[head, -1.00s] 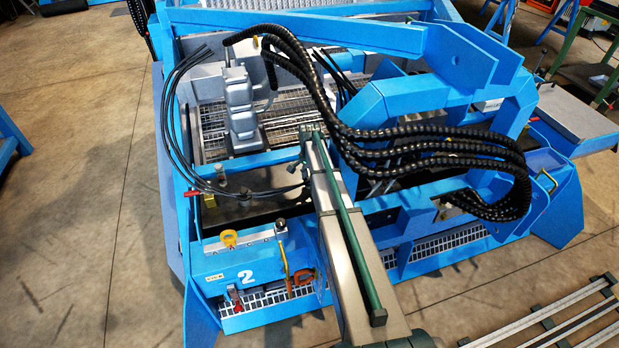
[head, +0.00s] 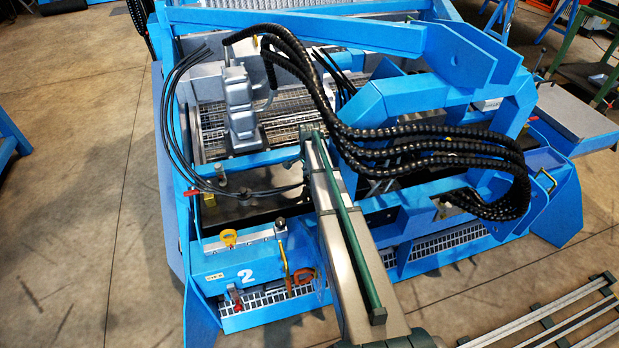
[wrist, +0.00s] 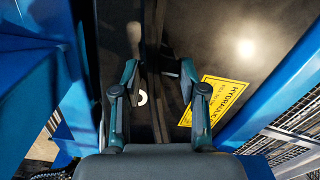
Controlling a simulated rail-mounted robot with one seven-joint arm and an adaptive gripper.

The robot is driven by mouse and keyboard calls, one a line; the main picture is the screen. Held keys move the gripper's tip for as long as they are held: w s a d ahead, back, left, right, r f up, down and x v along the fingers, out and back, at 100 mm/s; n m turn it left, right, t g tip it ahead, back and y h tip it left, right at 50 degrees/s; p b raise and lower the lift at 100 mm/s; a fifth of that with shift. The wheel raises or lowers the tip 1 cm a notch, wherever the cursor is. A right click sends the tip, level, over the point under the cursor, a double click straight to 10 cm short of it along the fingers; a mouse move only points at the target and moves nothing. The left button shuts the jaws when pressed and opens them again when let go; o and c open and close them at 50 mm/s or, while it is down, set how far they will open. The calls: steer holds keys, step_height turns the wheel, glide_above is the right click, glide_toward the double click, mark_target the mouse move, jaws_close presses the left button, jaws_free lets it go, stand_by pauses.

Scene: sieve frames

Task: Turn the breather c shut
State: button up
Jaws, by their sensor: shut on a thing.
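In the wrist view, the two teal-and-dark fingers of my gripper (wrist: 158,72) reach forward, with a dark narrow part (wrist: 153,60) between them. My gripper is shut on this part, though dark shading blurs the contact. A grey rounded handle-like piece (wrist: 134,38) shows just ahead of the left finger. I can read no letter on the held part, so I cannot tell for certain that it is breather c. A small white ring mark (wrist: 142,98) lies between the fingers. In the head view, my arm hides the gripper.
A dark panel with a yellow hydraulic label (wrist: 212,100) lies under the gripper. Blue frame walls (wrist: 45,70) stand close on the left and at the right. Black hoses (head: 430,150) arch beside my arm. A yellow eye (head: 229,237) and an orange shackle (head: 304,277) sit on the front beam.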

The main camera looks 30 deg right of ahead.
steer(key=o, duration=1.1)
steer(key=shift+o, duration=0.2)
steer(key=shift+r, duration=0.1)
step_height(320, 180, up, 12)
